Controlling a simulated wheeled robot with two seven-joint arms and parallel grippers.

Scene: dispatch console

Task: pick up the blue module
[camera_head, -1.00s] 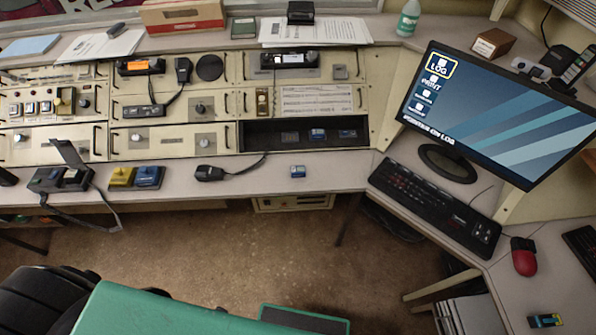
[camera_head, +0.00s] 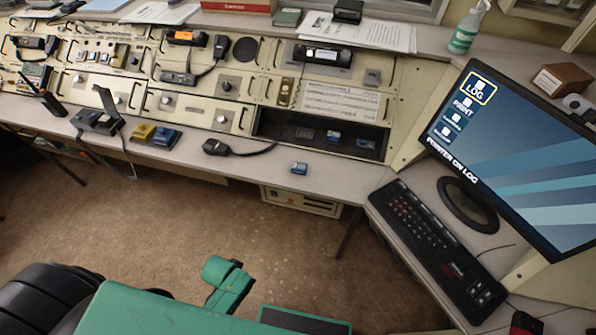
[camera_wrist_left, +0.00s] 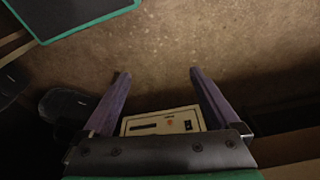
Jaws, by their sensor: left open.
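A small blue module with a pale top (camera_head: 299,168) lies on the desk's front ledge, below the dark open bay. Other blue pieces also show: a blue block (camera_head: 165,138) beside a yellow block (camera_head: 143,132) on the ledge, and small blue-topped pieces (camera_head: 334,137) inside the bay. My left gripper (camera_wrist_left: 160,73) is open and empty in the left wrist view, with floor between its fingers. No module shows there. In the head view a green part of my arm is over the floor, in front of and below the desk. My right gripper is not in view.
The dark bay (camera_head: 275,126) is recessed above the ledge. A handset with a cord (camera_head: 216,147) lies left of the small module. A keyboard (camera_head: 436,250) and a monitor (camera_head: 520,165) stand to the right. A beige unit (camera_head: 300,201) sits under the desk.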

